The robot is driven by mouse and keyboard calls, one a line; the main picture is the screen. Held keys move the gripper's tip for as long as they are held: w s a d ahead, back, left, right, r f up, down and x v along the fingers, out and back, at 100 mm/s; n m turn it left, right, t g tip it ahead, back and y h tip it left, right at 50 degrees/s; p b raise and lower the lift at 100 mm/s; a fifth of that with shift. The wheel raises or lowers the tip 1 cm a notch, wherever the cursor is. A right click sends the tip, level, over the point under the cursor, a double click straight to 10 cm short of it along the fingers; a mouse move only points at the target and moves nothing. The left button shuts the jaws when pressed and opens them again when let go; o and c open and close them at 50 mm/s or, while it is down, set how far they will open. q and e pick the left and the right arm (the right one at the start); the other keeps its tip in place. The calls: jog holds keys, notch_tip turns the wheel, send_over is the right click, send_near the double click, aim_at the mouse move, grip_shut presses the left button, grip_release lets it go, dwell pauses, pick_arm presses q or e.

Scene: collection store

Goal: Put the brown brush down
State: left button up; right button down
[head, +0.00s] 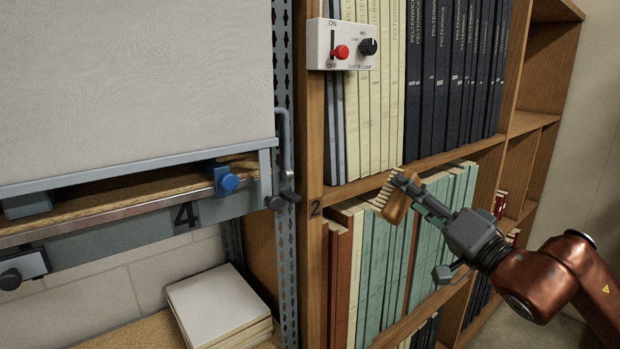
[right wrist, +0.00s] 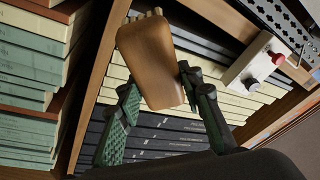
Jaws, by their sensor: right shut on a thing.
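The brown brush (head: 396,206) has a wooden back and pale bristles. My right gripper (head: 408,190) is shut on it and holds it in the air in front of the bookcase, near the shelf of green volumes. In the right wrist view the brush (right wrist: 150,62) sits between the two green-padded fingers of my right gripper (right wrist: 155,95), its broad back facing the camera. Its bristles mostly lie hidden behind the back, with a few tips showing at the top edge. My left gripper is not in view.
A bookcase with cream and dark volumes (head: 440,75) and green volumes (head: 385,260) stands behind the brush. A switch box (head: 342,45) is on its upright. At left, a grey-fronted unit has a wooden shelf (head: 120,195). White boards (head: 218,300) are stacked below.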

jog(key=w+a+f+n+g+y+b, duration=0.1)
jog(key=w+a+f, duration=0.15)
jog(key=f, duration=0.65)
jog(key=w+a+f+y+b, duration=0.1)
jog(key=w+f, duration=0.2)
jog(key=f, duration=0.7)
jog(key=s+a+f+b, duration=0.1)
jog(key=s+f+b, duration=0.1)
jog(key=f, duration=1)
jog(key=s+a+f+b, duration=0.1)
jog(key=f, duration=1)
pick_arm(q)
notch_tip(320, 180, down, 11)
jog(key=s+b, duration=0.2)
jog(key=b, duration=0.3)
pick_arm(e)
jog(key=s+d+f+m+t+h, duration=0.1)
jog(key=s+d+f+m+h, duration=0.1)
jog(key=s+f+h, duration=0.2)
jog(key=s+d+f+m+t+h, duration=0.1)
jog(key=s+d+f+m+h, duration=0.1)
jog(key=s+f, duration=0.6)
jog(key=s+d+f+m+t+h, duration=0.1)
jog(key=s+d+f+m+h, duration=0.2)
jog(key=f, duration=1)
jog(key=s+h, duration=0.3)
jog(key=s, duration=0.1)
jog(key=shift+d+f+t, duration=0.35)
jog(key=shift+f+t, duration=0.05)
